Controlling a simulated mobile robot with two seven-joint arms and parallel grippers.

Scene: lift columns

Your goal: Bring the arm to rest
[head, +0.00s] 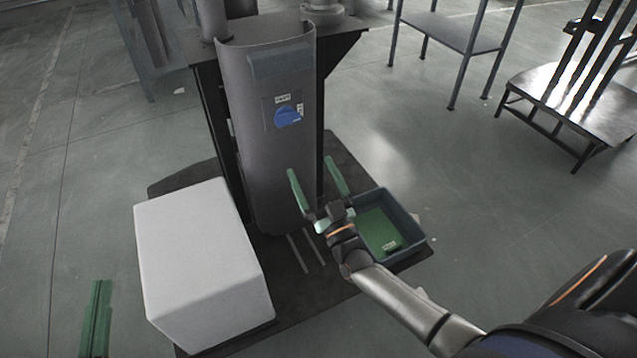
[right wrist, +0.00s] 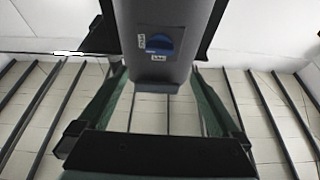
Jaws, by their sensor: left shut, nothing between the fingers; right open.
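My right gripper (head: 318,178) reaches in from the lower right in the head view. Its two green fingers are spread apart with nothing between them, in front of the lower part of a dark grey column (head: 240,100). The open fingers also show in the right wrist view (right wrist: 152,95), with the column's lower end beyond them. My left gripper (head: 101,285) shows at the bottom left of the head view, its green fingers together and empty. Most of the left arm is out of view. A blue round knob (head: 288,117) sits on the column's front, above my right gripper; it appears in the right wrist view (right wrist: 162,45).
A white block (head: 195,255) stands on the dark base plate, left of the column. A blue-grey bin (head: 412,232) with a green bottom lies behind and right of my right wrist. A slatted chair (head: 580,105) and a shelf (head: 450,32) stand at the back right. Open floor lies between.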

